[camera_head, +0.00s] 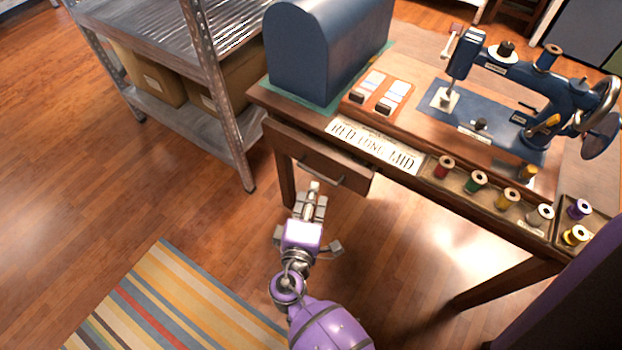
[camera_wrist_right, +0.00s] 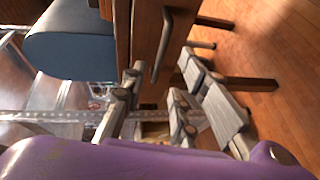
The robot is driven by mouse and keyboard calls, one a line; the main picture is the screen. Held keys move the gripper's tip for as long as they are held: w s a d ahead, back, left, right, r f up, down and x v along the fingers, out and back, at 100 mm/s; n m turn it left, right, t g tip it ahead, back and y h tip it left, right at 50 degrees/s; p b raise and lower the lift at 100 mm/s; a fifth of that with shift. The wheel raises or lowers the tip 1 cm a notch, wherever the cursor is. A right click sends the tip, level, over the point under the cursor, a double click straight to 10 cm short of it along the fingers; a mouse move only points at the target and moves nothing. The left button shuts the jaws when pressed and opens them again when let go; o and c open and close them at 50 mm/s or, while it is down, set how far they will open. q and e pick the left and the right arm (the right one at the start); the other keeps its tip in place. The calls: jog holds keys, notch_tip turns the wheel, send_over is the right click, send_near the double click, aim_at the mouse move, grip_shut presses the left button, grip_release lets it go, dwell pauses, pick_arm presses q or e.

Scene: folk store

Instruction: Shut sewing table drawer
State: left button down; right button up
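The wooden sewing table (camera_head: 455,210) stands at the right of the head view. Its drawer (camera_head: 318,160) is under the near left end and appears to stick out somewhat from the table. The drawer has a grey metal bar handle (camera_head: 321,172) on its front. My right gripper (camera_head: 311,205) is just in front of and below the handle, its fingers spread apart and empty. In the right wrist view, the fingers are apart, with the drawer front and handle (camera_wrist_right: 161,45) just beyond them. Whether a finger touches the drawer cannot be told. My left gripper is not in view.
A blue sewing machine (camera_head: 520,95), a dark blue domed case (camera_head: 320,50), a lettered sign (camera_head: 375,146) and several thread spools (camera_head: 476,181) are on the table. A metal shelf rack (camera_head: 215,90) with boxes stands left. A striped rug (camera_head: 165,305) lies on the open floor.

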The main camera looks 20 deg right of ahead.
jog(key=x, duration=0.6)
jog(key=shift+w+p, duration=0.2)
jog(key=shift+p, duration=0.1)
jog(key=shift+d, duration=0.1)
grip_shut()
